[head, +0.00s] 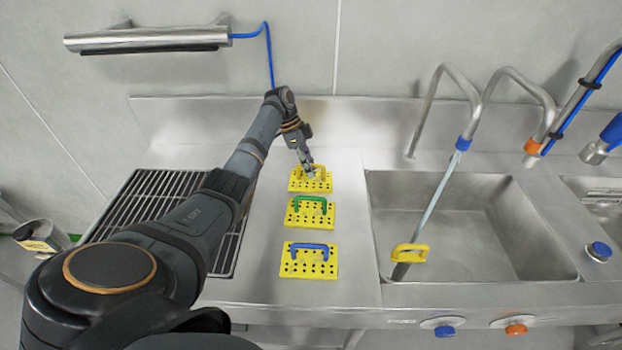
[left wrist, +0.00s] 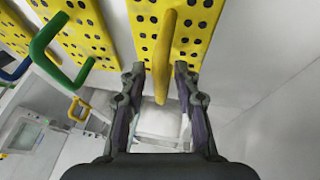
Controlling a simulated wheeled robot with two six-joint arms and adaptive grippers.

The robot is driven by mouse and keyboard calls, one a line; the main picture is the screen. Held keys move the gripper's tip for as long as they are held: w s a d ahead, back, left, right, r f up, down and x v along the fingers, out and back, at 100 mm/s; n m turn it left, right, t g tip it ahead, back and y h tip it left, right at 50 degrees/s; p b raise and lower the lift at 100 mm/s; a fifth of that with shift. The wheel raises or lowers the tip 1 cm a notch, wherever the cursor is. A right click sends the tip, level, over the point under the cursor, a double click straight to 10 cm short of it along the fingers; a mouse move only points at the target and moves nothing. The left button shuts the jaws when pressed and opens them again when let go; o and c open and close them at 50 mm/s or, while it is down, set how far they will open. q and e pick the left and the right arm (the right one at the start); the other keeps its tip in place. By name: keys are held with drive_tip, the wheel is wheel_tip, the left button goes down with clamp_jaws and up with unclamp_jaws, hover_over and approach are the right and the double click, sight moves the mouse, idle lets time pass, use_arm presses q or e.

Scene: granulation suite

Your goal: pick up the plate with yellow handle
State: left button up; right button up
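The plate with the yellow handle (head: 297,185) is a yellow plate with dark holes, farthest back in a column of three on the steel counter. My left gripper (head: 309,170) is at its handle. In the left wrist view, the yellow handle (left wrist: 165,60) passes between the two open fingers of my left gripper (left wrist: 158,82), with gaps on both sides. The plate (left wrist: 205,25) lies beyond the fingertips. My right gripper is not in view.
The plates with green handle (head: 310,220) and blue handle (head: 295,268) lie nearer on the counter. A wire rack (head: 150,205) is on the left.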

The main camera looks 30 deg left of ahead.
use_arm(q)
clamp_jaws()
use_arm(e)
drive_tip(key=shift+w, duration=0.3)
use_arm(q)
drive_tip(key=shift+w+r, duration=0.1)
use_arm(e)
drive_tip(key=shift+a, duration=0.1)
use_arm(q)
drive_tip(key=shift+r, duration=0.2)
drive_tip(key=r, duration=0.1)
drive_tip(key=r+b, duration=0.1)
drive_tip(key=r, duration=0.1)
drive_tip(key=shift+s+d+r, duration=0.1)
drive_tip(key=shift+s+r, duration=0.1)
drive_tip(key=shift+s, duration=0.15)
drive_tip(key=s+d+r+p, duration=0.4)
drive_tip(key=s+d+r, duration=0.2)
drive_tip(key=s+r, duration=0.3)
drive_tip(key=s, duration=0.3)
drive_tip(key=shift+d, duration=0.2)
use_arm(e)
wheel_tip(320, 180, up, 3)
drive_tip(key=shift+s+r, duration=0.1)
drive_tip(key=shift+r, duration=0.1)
